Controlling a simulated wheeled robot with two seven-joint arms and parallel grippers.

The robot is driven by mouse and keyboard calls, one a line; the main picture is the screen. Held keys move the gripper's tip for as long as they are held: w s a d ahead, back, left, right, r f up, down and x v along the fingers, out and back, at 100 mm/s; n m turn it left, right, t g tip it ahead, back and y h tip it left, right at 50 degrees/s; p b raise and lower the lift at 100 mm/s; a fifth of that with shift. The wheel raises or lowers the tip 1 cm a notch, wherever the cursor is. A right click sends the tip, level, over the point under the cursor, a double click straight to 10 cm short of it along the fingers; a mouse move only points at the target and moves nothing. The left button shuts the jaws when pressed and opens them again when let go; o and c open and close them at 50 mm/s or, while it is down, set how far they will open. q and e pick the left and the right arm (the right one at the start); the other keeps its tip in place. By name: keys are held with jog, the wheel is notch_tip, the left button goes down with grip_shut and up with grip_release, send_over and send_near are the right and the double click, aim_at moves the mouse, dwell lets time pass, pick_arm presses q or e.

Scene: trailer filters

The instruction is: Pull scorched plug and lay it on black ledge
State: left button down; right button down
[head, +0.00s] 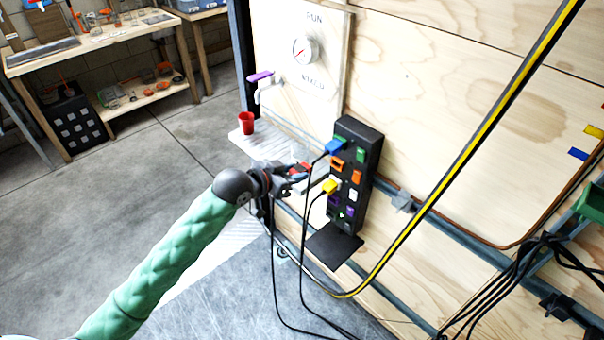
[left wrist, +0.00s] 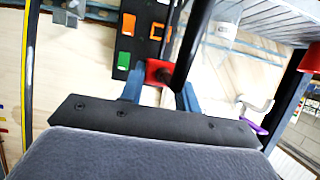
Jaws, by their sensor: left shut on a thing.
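A black socket panel (head: 368,143) stands upright on the wooden wall, with coloured sockets on its face. A blue plug (head: 335,146) and a yellow plug (head: 329,186) sit in it, each with a black cable. My left gripper (head: 306,170) is just left of the panel, shut on a red plug (left wrist: 157,72). In the left wrist view the plug is between the blue fingers, partly covered by a black cable; I cannot tell whether it touches the panel. No scorch mark is readable. The black ledge (head: 333,246) juts out below the panel, bare. My right gripper is not in view.
A grey shelf with a red cup (head: 247,122) is left of the panel, below a purple-handled tap (head: 260,77). A yellow-and-black hose (head: 470,140) crosses in front of the wall at right. Black cables hang below the gripper, near the ledge.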

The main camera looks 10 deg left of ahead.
pick_arm(q)
jog(key=shift+s+a+r, duration=0.1)
dwell(0.3)
jog(key=shift+s+a, duration=0.15)
jog(key=s, duration=0.1)
jog(key=s+a, duration=0.1)
jog(key=s+a+p, duration=0.1)
jog(key=shift+f, duration=0.25)
dwell(0.4)
